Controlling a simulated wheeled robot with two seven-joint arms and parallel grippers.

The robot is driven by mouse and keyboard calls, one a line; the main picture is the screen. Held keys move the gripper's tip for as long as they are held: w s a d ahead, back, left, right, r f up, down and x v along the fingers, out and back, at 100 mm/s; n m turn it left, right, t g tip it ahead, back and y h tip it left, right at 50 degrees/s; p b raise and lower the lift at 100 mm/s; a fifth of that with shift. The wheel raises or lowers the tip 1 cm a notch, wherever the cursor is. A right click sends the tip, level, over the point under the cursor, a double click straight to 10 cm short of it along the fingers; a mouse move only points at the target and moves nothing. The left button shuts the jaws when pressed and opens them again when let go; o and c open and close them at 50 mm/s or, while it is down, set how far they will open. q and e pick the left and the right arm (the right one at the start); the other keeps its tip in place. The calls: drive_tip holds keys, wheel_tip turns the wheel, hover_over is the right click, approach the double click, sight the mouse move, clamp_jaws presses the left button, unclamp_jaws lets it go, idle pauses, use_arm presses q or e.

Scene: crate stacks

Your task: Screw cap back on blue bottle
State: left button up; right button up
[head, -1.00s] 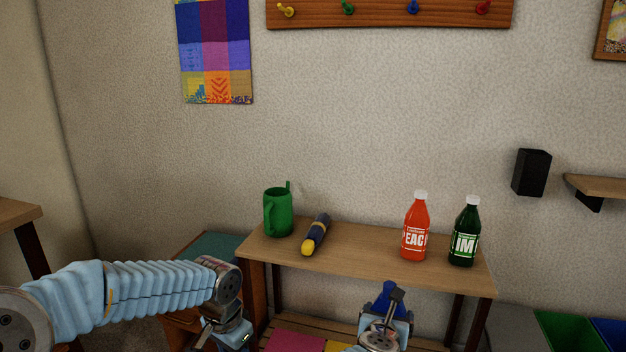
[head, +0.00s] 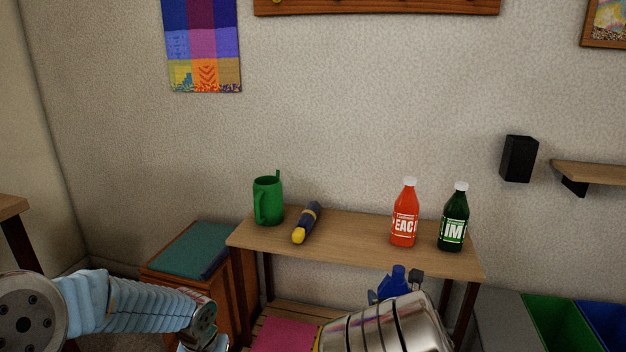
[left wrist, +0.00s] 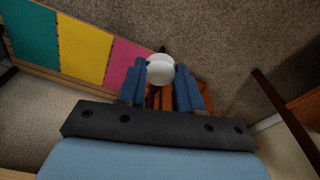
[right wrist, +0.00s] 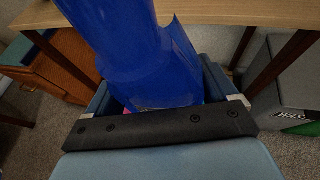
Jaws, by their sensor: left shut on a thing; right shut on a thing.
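The blue bottle (right wrist: 150,60) fills the upper middle of the right wrist view, and its blue top shows in the head view (head: 399,274). My right gripper (right wrist: 160,95) is shut on the bottle, in front of the table's near edge. A white cap (left wrist: 160,69) is between the fingertips of my left gripper (left wrist: 160,80), which is shut on it. In the head view the left gripper is mostly cut off at the bottom edge, and the cap does not show there. The cap and bottle are apart.
A small cabinet (head: 190,250) stands left. Bins (head: 560,322) stand right.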

drive_tip(key=shift+a+f, duration=0.1)
drive_tip(key=s+a+f+n+g+y, duration=0.1)
drive_tip(key=s+a+f+n+y, duration=0.3)
drive_tip(key=a+f, duration=0.3)
drive_tip(key=s+a+f+n+g+y, duration=0.2)
drive_tip(key=s+a+f+n+y, duration=0.2)
drive_tip(key=a+f, duration=0.3)
drive_tip(key=shift+a+f+y, duration=0.15)
drive_tip(key=shift+a+y, duration=0.25)
drive_tip(key=shift+a, duration=0.4)
drive_tip(key=shift+s, duration=0.1)
use_arm(q)
drive_tip(key=d+r+m, duration=0.2)
drive_tip(key=d+r, duration=0.3)
drive_tip(key=d, duration=0.3)
drive_tip(key=d+r+m, duration=0.3)
drive_tip(key=d+r, duration=0.2)
drive_tip(key=d, duration=0.4)
drive_tip(key=d+r+m+h, duration=0.1)
drive_tip(key=d+r+m, duration=0.1)
drive_tip(key=d+r, duration=0.3)
drive_tip(key=d, duration=0.3)
drive_tip(key=shift+d+r, duration=0.3)
drive_tip(key=shift+d, duration=0.1)
drive_tip(key=shift+f, duration=2.05)
